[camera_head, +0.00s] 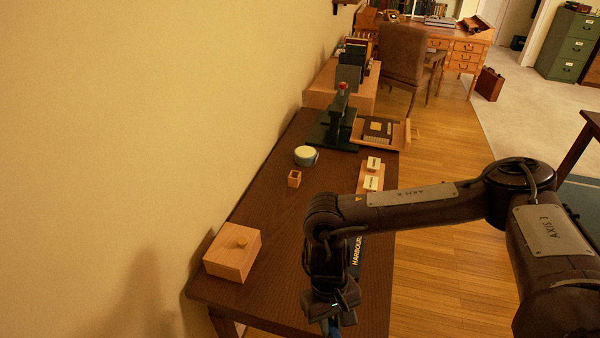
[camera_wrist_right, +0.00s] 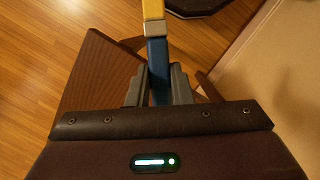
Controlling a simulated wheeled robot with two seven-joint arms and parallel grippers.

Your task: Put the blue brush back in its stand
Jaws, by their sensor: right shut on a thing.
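The blue brush (camera_wrist_right: 158,62) is between the fingers of my right gripper (camera_wrist_right: 158,92) in the right wrist view. It has a blue handle, a metal band and a yellow end pointing away from the wrist. In the head view my right gripper (camera_head: 333,312) is over the near end of the dark desk, with a bit of the blue brush (camera_head: 331,329) below it at the picture's bottom edge. A small open-topped wooden block (camera_head: 294,180), which looks like the stand, sits upright and empty-looking farther back on the desk. My left gripper is not in view.
A wooden box with a knob (camera_head: 232,254) stands at the desk's near left. A round tin (camera_head: 306,156), a dark green press (camera_head: 340,120), a tray (camera_head: 380,132) and white blocks (camera_head: 371,183) stand farther back. Bare desk (camera_head: 281,232) lies between box and arm.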

